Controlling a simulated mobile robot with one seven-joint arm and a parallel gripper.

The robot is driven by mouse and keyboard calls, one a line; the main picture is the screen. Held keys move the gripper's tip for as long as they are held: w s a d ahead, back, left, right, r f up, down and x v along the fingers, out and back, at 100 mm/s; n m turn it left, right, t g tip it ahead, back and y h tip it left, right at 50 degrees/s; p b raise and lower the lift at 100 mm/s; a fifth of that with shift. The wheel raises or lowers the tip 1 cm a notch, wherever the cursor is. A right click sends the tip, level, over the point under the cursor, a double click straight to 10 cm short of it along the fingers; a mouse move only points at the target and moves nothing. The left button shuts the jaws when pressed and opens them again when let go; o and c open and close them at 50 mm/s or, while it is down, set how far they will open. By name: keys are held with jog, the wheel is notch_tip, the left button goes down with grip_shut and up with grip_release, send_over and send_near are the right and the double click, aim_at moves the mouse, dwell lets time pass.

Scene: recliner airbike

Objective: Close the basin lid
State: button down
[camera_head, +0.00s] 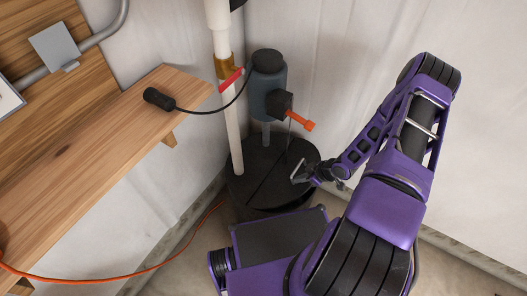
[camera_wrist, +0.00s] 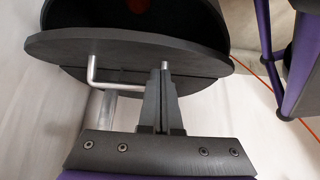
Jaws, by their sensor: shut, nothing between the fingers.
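The basin (camera_head: 250,205) is a dark round tub on the floor in the corner. Its dark lid (camera_head: 262,165) shows a straight seam across the top in the head view. In the wrist view the lid (camera_wrist: 110,45) is a dark disc seen near edge-on, with a dark hollow above it. A bent silver handle (camera_wrist: 92,72) stands out from the lid. My gripper (camera_head: 300,176) is at the basin's right side. Its fingers (camera_wrist: 165,95) are shut and empty, close to the handle and hiding part of it. I cannot tell whether they touch it, or how far open the lid is.
A wooden shelf (camera_head: 90,150) is at left, with a black cylinder on a cable (camera_head: 160,99). An orange cord (camera_head: 150,268) crosses the lower left.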

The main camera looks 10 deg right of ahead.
aim_at(309, 186)
jog(key=shift+s+d+f+b, duration=0.15)
jog(key=shift+s+d+f, duration=0.1)
jog(key=shift+f, duration=0.4)
jog(key=shift+s+d+f+b, duration=0.1)
jog(key=shift+s+d+f, duration=0.2)
jog(key=shift+f, duration=0.4)
jog(key=shift+s+d+f+b, duration=0.15)
jog(key=shift+s+d+f, duration=0.1)
jog(key=shift+f, duration=0.55)
